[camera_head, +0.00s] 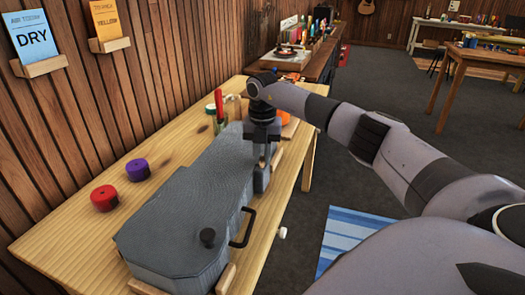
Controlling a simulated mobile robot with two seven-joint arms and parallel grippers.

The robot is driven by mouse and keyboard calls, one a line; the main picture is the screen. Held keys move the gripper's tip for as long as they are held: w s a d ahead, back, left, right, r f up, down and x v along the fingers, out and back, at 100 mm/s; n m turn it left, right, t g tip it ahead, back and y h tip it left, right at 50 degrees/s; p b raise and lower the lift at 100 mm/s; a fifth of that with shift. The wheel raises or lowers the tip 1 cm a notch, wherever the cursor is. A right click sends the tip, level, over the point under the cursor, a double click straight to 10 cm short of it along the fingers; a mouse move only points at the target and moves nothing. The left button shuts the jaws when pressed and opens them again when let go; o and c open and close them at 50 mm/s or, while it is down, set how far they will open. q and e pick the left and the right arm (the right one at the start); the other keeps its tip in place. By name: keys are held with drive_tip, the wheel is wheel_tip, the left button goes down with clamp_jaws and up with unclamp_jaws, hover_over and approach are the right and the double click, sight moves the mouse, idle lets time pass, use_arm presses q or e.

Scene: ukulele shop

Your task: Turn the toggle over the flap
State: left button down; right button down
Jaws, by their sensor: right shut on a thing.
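A grey case (190,205) lies on the wooden table (75,238), with a black handle (243,228) on its near long side. My right gripper (262,158) points down at the far right part of the case. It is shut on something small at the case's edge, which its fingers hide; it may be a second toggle. A grey piece (262,180), perhaps a flap, hangs at the case's side just below the fingers. My left gripper is out of view.
A red roll (104,198) and a purple roll (138,170) sit left of the case. A red-capped tool (219,104) and an orange item (289,124) stand behind. Wooden blocks (226,279) are under the case. A blue striped rug (345,235) lies on the floor.

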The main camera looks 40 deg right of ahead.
sight(262, 159)
drive_tip(key=n+p, duration=0.1)
drive_tip(key=n, duration=0.2)
drive_tip(key=shift+r+n+p, duration=0.15)
drive_tip(key=shift+n+p, duration=0.15)
drive_tip(key=n+p, duration=0.1)
drive_tip(key=n, duration=0.2)
drive_tip(key=shift+n, duration=0.3)
drive_tip(key=n, duration=0.3)
drive_tip(key=shift+n, duration=0.4)
drive_tip(key=shift+w+n, duration=0.1)
drive_tip(key=shift+n, duration=2.1)
drive_tip(key=c, duration=1)
unclamp_jaws()
drive_tip(key=shift+c, duration=0.2)
drive_tip(key=shift+r, duration=3.5)
